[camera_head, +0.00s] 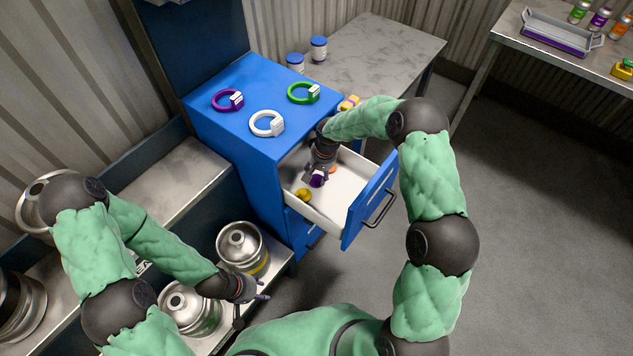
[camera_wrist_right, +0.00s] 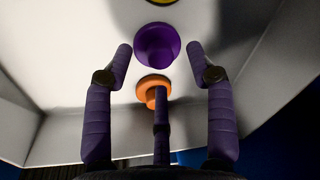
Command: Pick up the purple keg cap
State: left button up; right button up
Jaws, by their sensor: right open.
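The purple keg cap (camera_head: 317,181) lies in the open white drawer (camera_head: 333,205) of the blue cabinet. In the right wrist view the purple cap (camera_wrist_right: 157,45) shows between and just beyond the fingertips. My right gripper (camera_wrist_right: 160,52) is open and empty, reaching down into the drawer with one finger on each side of the cap; no contact shows. In the head view my right gripper (camera_head: 314,171) partly covers that corner of the drawer. My left gripper (camera_head: 252,308) has its fingers spread, empty, beside the metal kegs at lower left.
An orange cap (camera_wrist_right: 152,90) lies close to the purple one, and a yellow cap (camera_head: 303,194) lies on its other side. The drawer's blue front (camera_head: 370,205) and walls enclose them. Purple, white and green rings (camera_head: 302,93) sit on the cabinet top. Kegs (camera_head: 242,246) stand at lower left.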

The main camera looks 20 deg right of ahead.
jog(key=shift+w+a+f, duration=0.1)
jog(key=shift+w+f, duration=0.1)
jog(key=shift+f, duration=0.9)
jog(key=c, duration=1)
jog(key=shift+r, duration=0.15)
